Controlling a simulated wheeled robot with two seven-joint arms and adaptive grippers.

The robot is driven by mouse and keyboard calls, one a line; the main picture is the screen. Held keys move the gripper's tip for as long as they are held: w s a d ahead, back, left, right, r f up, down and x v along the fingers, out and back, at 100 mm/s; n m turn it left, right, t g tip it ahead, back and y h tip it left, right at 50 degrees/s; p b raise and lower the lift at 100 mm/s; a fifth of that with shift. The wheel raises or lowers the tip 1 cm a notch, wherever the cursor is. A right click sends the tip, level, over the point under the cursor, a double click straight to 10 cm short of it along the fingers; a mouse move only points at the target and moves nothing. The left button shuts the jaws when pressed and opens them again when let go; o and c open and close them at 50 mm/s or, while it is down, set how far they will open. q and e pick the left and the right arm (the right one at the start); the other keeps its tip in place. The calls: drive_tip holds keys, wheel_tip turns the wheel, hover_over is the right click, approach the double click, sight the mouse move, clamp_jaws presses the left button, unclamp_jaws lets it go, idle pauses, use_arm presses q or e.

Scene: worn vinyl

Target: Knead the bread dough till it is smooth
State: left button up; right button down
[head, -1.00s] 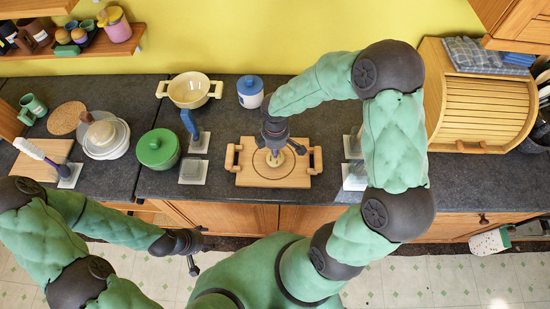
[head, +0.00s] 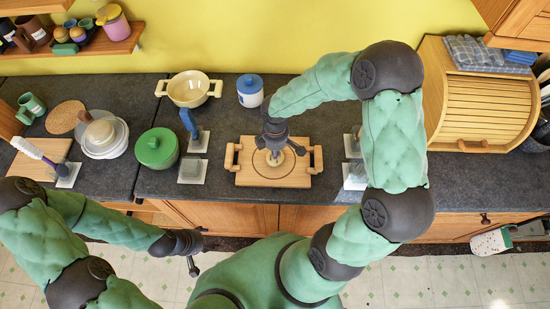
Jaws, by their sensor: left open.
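The bread dough (head: 276,160) is a small pale lump on the wooden board (head: 246,179), which has a handle at each side and a dark ring on its face. Most of the dough is hidden under my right gripper (head: 277,151), which points down over the middle of the board. It seems to touch the dough, but the contact and the fingertips are hidden, so I cannot tell how far apart they are. My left gripper (head: 196,258) is open and empty, low in front of the counter's front edge.
Left of the board stand a green lidded pot (head: 157,149), a cream two-handled pot (head: 189,89) and a blue brush (head: 188,123). A blue-lidded jar (head: 250,92) stands behind. A wooden bread box (head: 485,105) is at the right. Dark counter (head: 230,202) is bare in front of the board.

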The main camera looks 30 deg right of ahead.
drive_tip(key=shift+f+b, duration=0.3)
drive_tip(key=shift+f, duration=0.2)
drive_tip(key=shift+r, duration=0.1)
drive_tip(key=shift+r+p, duration=0.9)
drive_tip(key=shift+r, duration=0.15)
drive_tip(key=shift+f, duration=0.3)
drive_tip(key=shift+f+b, duration=0.35)
drive_tip(key=shift+b, duration=0.15)
drive_tip(key=shift+f+b, duration=0.35)
drive_tip(key=shift+f, duration=0.05)
drive_tip(key=shift+r+p, duration=0.8)
drive_tip(key=shift+r, duration=0.2)
drive_tip(key=shift+f, duration=0.25)
